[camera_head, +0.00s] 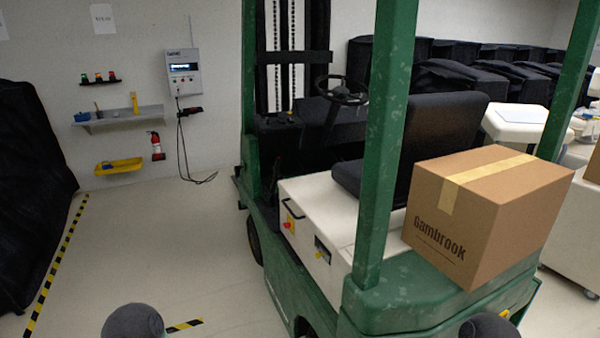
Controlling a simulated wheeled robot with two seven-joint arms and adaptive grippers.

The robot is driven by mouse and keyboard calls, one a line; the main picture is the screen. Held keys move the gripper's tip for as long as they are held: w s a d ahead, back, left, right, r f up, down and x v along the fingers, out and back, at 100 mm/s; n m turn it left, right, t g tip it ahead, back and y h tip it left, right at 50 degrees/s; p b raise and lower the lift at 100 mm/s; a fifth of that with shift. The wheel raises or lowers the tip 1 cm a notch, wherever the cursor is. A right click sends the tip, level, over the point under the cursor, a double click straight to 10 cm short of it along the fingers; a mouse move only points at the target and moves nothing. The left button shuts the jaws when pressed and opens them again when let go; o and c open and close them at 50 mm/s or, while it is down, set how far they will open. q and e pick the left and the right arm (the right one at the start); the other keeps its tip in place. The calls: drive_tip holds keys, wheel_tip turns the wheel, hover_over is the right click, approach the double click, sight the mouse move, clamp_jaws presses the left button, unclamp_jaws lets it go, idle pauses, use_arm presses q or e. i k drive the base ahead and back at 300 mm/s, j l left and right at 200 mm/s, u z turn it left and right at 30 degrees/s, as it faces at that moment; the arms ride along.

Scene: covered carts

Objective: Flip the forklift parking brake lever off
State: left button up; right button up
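The green forklift (385,150) stands right of centre, with its mast on the far side. Its black steering wheel (342,90) is in front of the black seat (430,130). A black handle (293,209) shows on the pale side panel, with a red knob (287,226) just below it. I cannot tell which part is the parking brake lever. Neither of my grippers is in view. Only dark rounded parts of my own body show at the bottom edge, apart from the forklift controls.
A cardboard box (485,215) sits on the forklift's rear. Black-covered carts (450,75) stand behind at right, and a black-covered shape (30,190) at far left. The floor (160,240) left of the forklift is clear. A wall charger (184,72) has a hanging cable.

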sight(272, 189)
drive_tip(key=i+j, duration=0.2)
drive_tip(key=j, duration=0.15)
drive_tip(key=i+j, duration=0.15)
drive_tip(key=j, duration=0.25)
drive_tip(key=i+j+z, duration=0.1)
drive_tip(key=j, duration=0.25)
drive_tip(key=i+j, duration=0.8)
drive_tip(key=i, duration=0.15)
drive_tip(key=i+j, duration=0.5)
drive_tip(key=i, duration=0.15)
drive_tip(key=i+j, duration=0.5)
drive_tip(key=i, duration=0.15)
